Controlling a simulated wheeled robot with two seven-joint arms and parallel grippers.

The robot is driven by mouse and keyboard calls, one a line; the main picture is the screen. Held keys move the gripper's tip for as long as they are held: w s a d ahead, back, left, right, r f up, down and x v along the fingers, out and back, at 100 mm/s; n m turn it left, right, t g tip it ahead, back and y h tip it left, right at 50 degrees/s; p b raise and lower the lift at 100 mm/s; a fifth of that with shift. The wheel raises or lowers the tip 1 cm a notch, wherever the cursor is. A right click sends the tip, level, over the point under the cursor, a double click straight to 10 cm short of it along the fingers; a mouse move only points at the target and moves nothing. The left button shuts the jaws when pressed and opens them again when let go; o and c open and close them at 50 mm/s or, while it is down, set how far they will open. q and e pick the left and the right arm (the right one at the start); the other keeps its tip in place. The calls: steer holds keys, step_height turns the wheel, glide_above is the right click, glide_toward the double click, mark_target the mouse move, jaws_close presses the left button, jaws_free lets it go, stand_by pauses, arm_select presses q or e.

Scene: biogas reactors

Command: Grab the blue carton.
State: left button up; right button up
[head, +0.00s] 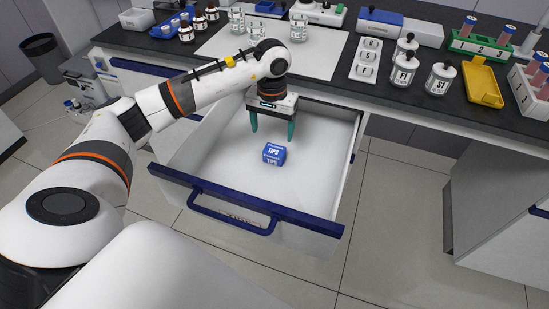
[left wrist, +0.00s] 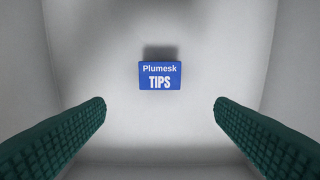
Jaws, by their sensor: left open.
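The blue carton (head: 274,154) is a small box with white "TIPS" lettering, lying in the open white drawer (head: 215,165). In the left wrist view the carton (left wrist: 160,76) reads "Plumesk TIPS" and lies on the pale drawer floor, ahead of and between the fingers. My left gripper (head: 272,130) is over the drawer with its green fingers pointing down, above and behind the carton in the head view. The left gripper (left wrist: 160,112) is open and empty, and its fingers do not touch the carton. My right gripper is not in view.
The drawer has a blue front edge and a blue handle (head: 232,216). Its walls surround the carton. Above it, the dark bench (head: 385,92) holds labelled jars, a yellow tray (head: 482,84) and a green tube rack (head: 480,46). The drawer floor around the carton is clear.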

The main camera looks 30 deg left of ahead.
mark_target(273, 152)
arm_select(q)
steer(key=f, duration=1)
steer(key=shift+w+f, duration=0.3)
steer(key=shift+f, duration=0.1)
steer(key=c, duration=1.1)
